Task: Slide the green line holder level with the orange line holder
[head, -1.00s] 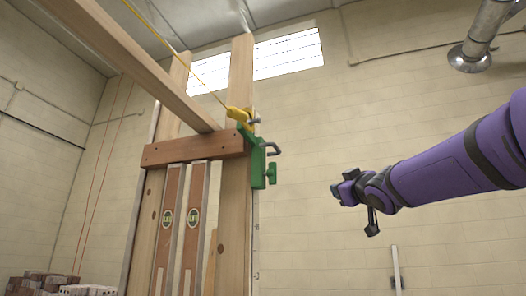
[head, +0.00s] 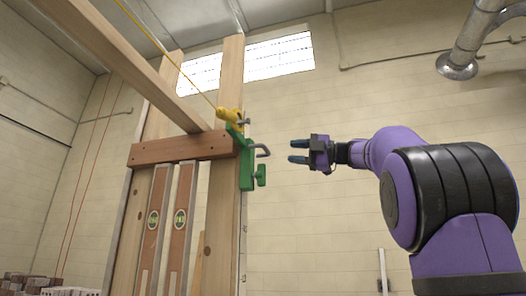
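The green line holder (head: 246,163) is clamped on the right edge of the tall right wooden post (head: 227,75), beside the end of a brown crosspiece. It has a grey hook and a green knob on its right. A yellow fitting (head: 230,115) with a yellow line sits at its top, touching or just in front of it. I see no clearly orange line holder.
A brown crosspiece (head: 180,149) joins the posts, and a long timber beam (head: 120,60) slopes up to the left. Two spirit levels (head: 181,218) stand upright below. A metal duct (head: 470,50) hangs at the upper right. The space between gripper and post looks clear.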

